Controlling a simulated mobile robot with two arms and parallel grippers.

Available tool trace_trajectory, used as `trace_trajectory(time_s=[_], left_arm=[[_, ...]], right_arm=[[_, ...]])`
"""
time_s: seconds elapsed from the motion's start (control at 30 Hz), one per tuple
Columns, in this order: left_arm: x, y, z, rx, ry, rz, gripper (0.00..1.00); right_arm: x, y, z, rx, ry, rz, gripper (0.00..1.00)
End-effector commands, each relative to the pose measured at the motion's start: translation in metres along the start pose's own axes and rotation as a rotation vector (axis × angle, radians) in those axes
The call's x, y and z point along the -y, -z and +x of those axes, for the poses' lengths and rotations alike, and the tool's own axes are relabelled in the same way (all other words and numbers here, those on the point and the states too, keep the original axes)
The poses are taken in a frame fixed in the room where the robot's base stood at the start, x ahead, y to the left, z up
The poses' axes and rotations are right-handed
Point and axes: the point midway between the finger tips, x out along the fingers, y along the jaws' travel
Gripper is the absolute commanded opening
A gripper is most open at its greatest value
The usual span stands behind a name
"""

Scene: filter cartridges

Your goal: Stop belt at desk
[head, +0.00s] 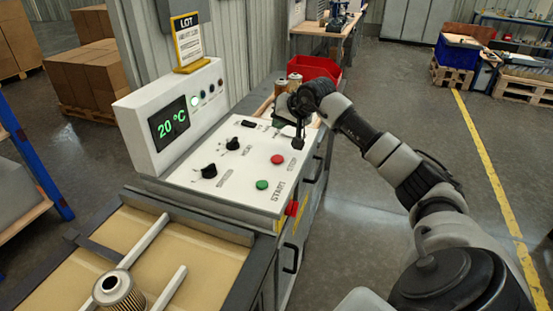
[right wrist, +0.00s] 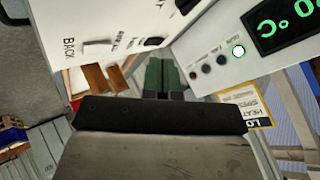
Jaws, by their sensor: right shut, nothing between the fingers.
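The control desk (head: 225,190) has a sloped white panel. A red button (head: 278,159) sits on its right part, and a green button (head: 262,184) sits nearer the front beside the word START. My right gripper (head: 298,143) is shut and empty, above the panel's far right part, beyond the red button; I cannot tell whether it touches the panel. The belt (head: 195,262) runs at the lower left, with a filter cartridge (head: 119,291) standing upright on it. In the right wrist view, the panel (right wrist: 118,20) shows a BACK label, but neither button is visible. My left gripper is not in view.
Two black knobs (head: 209,171) (head: 232,143) stand on the panel. The upright display (head: 172,123) reads 20 °C, with a LOT sign (head: 188,42) on top. A red bin (head: 315,68) and cartridges (head: 294,80) stand behind the gripper. The floor to the right is open.

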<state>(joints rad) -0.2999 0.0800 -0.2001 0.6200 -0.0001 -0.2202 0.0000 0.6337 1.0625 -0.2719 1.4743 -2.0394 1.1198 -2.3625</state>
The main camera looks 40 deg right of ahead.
Motion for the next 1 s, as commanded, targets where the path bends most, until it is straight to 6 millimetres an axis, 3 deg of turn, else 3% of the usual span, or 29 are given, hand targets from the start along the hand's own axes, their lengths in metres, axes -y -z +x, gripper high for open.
trace_trajectory(time_s=[0.6,1.0], left_arm=[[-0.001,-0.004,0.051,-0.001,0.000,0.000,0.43],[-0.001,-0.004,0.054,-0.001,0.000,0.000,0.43]], right_arm=[[-0.040,-0.040,0.055,0.000,0.000,0.001,0.00],[-0.043,-0.043,0.058,0.000,0.000,0.002,0.00]])
